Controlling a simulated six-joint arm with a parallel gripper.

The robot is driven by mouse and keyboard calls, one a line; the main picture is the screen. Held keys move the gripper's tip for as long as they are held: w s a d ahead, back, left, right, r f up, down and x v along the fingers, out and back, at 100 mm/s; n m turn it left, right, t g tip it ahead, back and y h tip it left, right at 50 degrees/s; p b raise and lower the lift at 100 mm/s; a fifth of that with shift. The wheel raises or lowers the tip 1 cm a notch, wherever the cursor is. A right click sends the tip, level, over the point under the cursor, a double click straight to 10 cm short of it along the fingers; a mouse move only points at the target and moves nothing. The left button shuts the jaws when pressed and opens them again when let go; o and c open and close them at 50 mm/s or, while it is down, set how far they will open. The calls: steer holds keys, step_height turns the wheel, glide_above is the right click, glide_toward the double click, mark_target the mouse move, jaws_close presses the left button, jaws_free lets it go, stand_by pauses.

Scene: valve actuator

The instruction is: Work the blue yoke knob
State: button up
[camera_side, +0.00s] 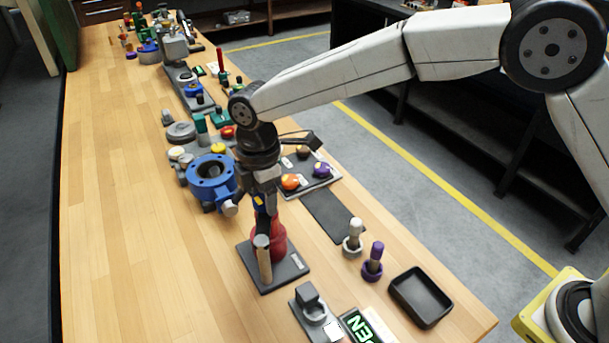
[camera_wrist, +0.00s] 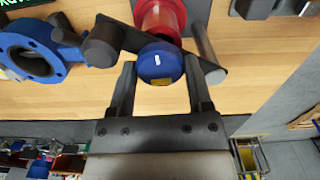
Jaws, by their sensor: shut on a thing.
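The blue yoke knob (camera_wrist: 160,62), with a pale mark on its face, sits between the two fingers of my gripper (camera_wrist: 160,80) in the wrist view. My gripper is shut on the knob. Behind the knob is a red body (camera_wrist: 161,15), with a dark crossbar between them that carries a handle (camera_wrist: 207,45) on one side and a dark cylinder (camera_wrist: 100,45) on the other. In the side view my gripper (camera_side: 265,198) is above the red body (camera_side: 277,240), which stands on a dark base plate (camera_side: 290,272). My fingers mostly hide the knob there.
A blue flanged ring (camera_side: 205,182) stands close left of my gripper. A plate with orange and purple knobs (camera_side: 315,182) lies behind. Two small posts (camera_side: 372,258) and a black tray (camera_side: 420,297) are at the right. The bench's left side is clear.

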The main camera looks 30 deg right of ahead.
steer(key=shift+m, duration=0.5)
steer(key=shift+r, duration=0.1)
steer(key=o, duration=1.3)
steer(key=shift+r, duration=3.9)
